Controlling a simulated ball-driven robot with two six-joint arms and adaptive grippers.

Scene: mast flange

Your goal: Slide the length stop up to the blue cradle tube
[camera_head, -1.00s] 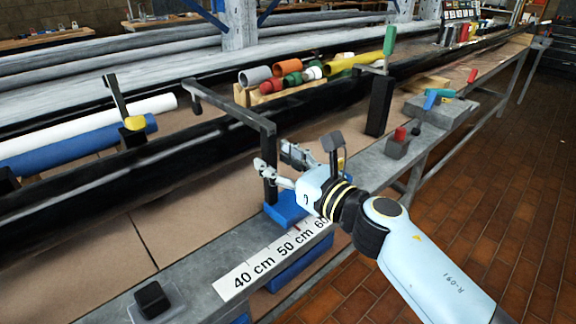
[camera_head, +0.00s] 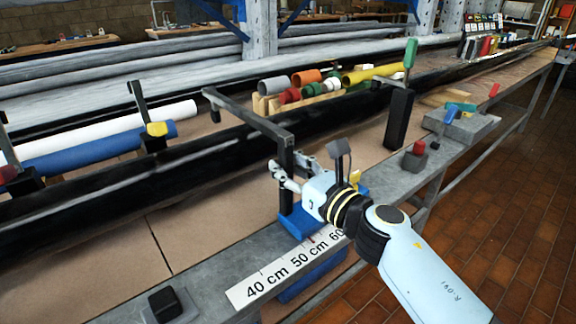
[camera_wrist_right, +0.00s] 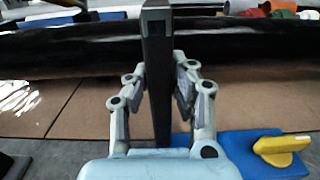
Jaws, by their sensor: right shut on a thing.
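The length stop (camera_head: 287,178) is a dark upright post on a blue base (camera_head: 298,222), with a dark arm (camera_head: 245,118) reaching back left over a thick black pipe. My right gripper (camera_head: 290,166) is shut on the post, and in the right wrist view (camera_wrist_right: 160,90) its fingers lie on both sides of the post (camera_wrist_right: 157,50). The base stands beside the 50 to 60 cm part of the white scale (camera_head: 290,265). The blue cradle tube (camera_head: 100,150) lies at left, its right end left of the stop's arm, with a gap between them. My left gripper is not in view.
A white tube (camera_head: 155,122) lies behind the blue one. A black block (camera_head: 165,303) sits near the front edge. A tall black post (camera_head: 398,120) and a red-topped block (camera_head: 417,152) stand right.

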